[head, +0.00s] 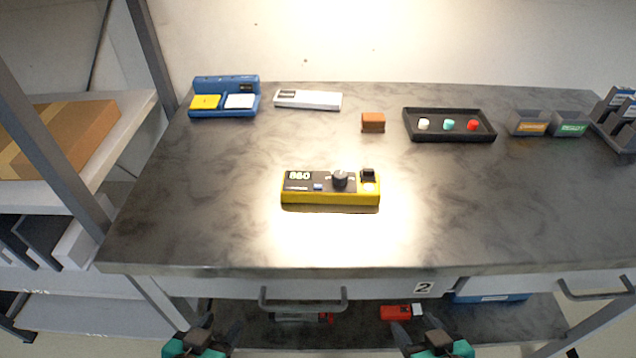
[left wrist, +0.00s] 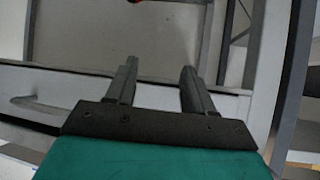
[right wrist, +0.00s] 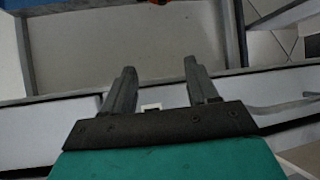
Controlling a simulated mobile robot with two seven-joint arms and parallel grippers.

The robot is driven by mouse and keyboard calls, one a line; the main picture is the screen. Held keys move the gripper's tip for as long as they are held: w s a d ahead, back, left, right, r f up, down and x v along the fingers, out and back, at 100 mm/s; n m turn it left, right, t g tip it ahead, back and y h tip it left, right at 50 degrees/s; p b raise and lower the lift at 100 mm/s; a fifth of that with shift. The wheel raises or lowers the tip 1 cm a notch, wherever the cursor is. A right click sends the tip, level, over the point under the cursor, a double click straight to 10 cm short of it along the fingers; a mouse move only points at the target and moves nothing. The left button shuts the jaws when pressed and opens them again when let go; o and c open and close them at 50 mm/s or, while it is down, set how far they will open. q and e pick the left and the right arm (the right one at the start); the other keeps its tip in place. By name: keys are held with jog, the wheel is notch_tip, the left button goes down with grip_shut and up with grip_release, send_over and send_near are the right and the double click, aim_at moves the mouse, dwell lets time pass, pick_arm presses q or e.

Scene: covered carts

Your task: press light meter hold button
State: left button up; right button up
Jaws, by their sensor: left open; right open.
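The light meter (head: 330,188) is a yellow box with a black top panel, lying in the middle of the grey worktop under a bright pool of light. Its display at the left end reads what looks like 860. A small blue button (head: 318,187) sits right of the display's lower edge, then a black round knob (head: 340,179) and a black block at the right end. My left gripper (head: 218,330) is open and empty, low in front of the table. My right gripper (head: 420,332) is open and empty there too. Both are well apart from the meter.
Behind the meter are a blue case (head: 224,97), a white device (head: 308,99), a brown block (head: 373,122), a black tray (head: 450,137) with coloured pieces, and small bins (head: 548,123). Drawer handles (head: 303,305) stick out in front. The worktop around the meter is clear.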

jog(key=c, duration=1)
grip_shut()
jog(key=shift+s+f, duration=0.1)
jog(key=shift+s, duration=0.05)
